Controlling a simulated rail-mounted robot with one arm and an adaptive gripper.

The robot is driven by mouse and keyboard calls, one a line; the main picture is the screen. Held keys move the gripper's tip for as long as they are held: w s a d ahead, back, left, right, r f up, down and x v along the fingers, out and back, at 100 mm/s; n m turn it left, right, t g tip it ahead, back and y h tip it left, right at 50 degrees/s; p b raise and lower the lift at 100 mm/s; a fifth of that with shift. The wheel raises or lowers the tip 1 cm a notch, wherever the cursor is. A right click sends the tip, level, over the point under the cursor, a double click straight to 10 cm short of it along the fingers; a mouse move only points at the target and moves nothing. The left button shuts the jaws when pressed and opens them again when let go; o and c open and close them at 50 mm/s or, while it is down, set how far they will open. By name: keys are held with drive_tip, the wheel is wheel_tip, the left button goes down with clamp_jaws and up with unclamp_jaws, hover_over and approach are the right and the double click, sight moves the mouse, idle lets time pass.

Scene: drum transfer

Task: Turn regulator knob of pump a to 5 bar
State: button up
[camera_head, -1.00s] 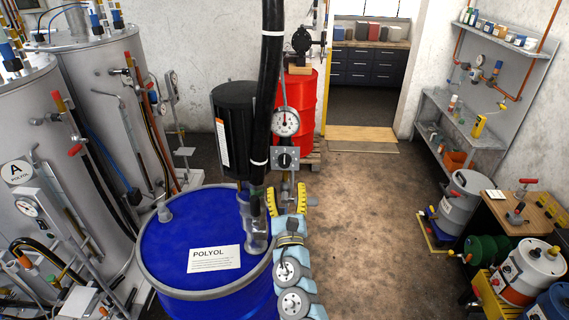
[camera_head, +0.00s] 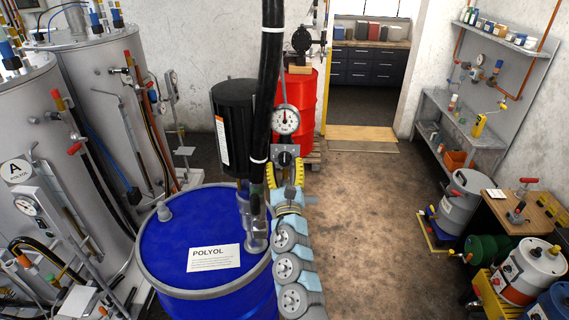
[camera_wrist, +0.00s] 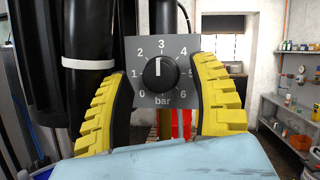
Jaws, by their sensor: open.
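The black regulator knob (camera_wrist: 160,74) sits on a grey plate (camera_wrist: 182,46) marked 0 to 6 bar. Its white pointer stands almost straight up, at about 3. In the head view the knob (camera_head: 284,159) is below a round white gauge (camera_head: 285,120), whose needle points roughly upward. My gripper (camera_wrist: 162,72) is open, with one yellow ribbed finger on each side of the knob and visible gaps to it. In the head view my gripper (camera_head: 285,170) is at the plate, hiding its lower part. Whether the fingertips reach the knob's depth is unclear.
A blue POLYOL drum (camera_head: 175,225) stands close left of my arm. A thick black hose (camera_head: 265,110) runs up beside the gauge, with a black cylinder (camera_head: 235,128) left of it. A red drum (camera_head: 302,100) stands behind. The floor (camera_head: 370,220) to the right is clear.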

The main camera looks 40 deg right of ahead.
drive_tip(key=shift+w+d+r, duration=0.3)
drive_tip(key=shift+w+d, duration=0.05)
drive_tip(key=shift+w, duration=0.15)
drive_tip(key=shift+c, duration=0.3)
clamp_jaws()
